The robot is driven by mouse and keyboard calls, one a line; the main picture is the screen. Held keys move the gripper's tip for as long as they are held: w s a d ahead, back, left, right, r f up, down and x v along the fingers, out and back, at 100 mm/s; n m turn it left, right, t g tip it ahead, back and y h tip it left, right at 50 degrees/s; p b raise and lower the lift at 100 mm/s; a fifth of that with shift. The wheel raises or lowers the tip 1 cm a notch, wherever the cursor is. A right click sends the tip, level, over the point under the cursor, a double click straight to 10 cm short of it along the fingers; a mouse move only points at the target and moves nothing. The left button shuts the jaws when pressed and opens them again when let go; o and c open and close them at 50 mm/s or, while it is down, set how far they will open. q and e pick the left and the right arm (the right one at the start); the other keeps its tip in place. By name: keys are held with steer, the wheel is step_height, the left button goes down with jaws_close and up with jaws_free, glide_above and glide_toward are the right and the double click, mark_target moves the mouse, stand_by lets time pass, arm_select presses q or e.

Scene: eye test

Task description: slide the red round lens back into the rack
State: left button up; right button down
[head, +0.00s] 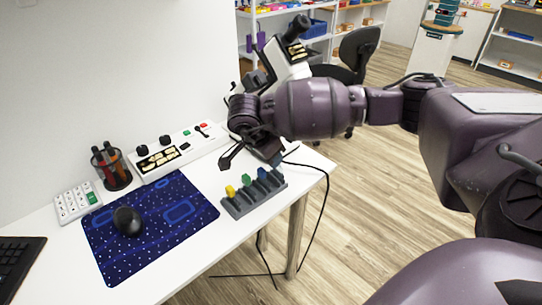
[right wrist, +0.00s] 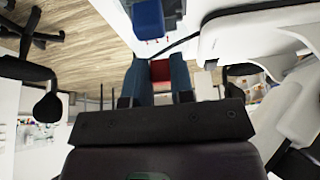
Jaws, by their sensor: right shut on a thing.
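The red lens (right wrist: 160,71) shows between the two blue-grey fingers of my right gripper (right wrist: 157,82) in the right wrist view. The gripper is shut on it. In the head view my right gripper (head: 274,158) is over the far right end of the grey rack (head: 242,209), and the red lens is hidden there. The rack stands on the white table and bears a yellow piece (head: 230,191), a green piece (head: 246,180) and a blue piece (head: 262,173). I cannot tell whether the red lens touches the rack. My left gripper is not in view.
A white microscope (head: 284,62) stands behind my right wrist. The table's right edge and a hanging cable are near the rack.

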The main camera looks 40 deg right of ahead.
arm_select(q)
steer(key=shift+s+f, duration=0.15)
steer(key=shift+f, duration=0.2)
arm_select(e)
steer(key=shift+f, duration=0.65)
steer(key=c, duration=0.9)
jaws_free()
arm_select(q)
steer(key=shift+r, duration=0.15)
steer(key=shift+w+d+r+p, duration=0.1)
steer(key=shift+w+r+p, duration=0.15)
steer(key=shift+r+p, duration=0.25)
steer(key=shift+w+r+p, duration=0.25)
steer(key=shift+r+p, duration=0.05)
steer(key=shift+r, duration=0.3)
arm_select(e)
steer(key=v, duration=1)
steer(key=shift+a+r, duration=0.2)
steer(key=shift+r, duration=0.15)
